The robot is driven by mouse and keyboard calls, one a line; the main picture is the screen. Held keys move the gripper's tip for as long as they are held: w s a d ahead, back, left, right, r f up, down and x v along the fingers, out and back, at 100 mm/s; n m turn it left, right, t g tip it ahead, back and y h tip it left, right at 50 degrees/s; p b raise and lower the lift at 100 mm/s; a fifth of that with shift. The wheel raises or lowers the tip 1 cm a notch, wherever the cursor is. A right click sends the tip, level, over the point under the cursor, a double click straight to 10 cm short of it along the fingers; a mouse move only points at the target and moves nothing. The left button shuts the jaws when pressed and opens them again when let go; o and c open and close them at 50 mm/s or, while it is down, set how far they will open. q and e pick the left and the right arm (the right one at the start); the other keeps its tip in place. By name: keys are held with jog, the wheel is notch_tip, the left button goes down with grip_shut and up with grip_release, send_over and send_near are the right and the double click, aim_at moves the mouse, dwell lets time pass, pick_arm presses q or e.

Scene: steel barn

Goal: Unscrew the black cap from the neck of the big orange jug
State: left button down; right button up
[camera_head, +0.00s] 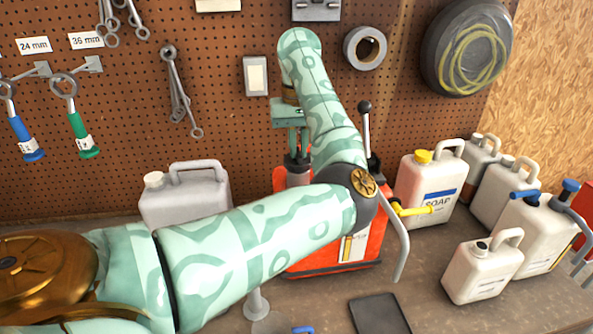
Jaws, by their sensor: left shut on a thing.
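The big orange jug (376,243) stands on the bench against the pegboard, mostly hidden behind my left arm. Part of its front with a pale label and its upper left corner show. My left gripper (297,158) reaches down from above at the jug's upper left, over a grey neck (299,174). Its jaws are shut on the black cap there; the cap is mostly covered by the fingers, so I cannot tell how far it is turned. My right gripper is out of view.
A grey jug (185,205) stands left of the orange jug. A soap jug (432,186) with a yellow cap and several pale jugs crowd the right. A black-knobbed lever (364,122) rises close by the gripper. A dark flat plate (380,315) lies in front.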

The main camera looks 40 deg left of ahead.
aim_at(298, 151)
pick_arm(q)
jog(key=shift+r+p, duration=0.7)
jog(key=shift+r, duration=0.5)
jog(key=shift+r, duration=0.1)
notch_tip(298, 151, up, 5)
jog(key=p, duration=0.4)
jog(key=shift+f, duration=0.2)
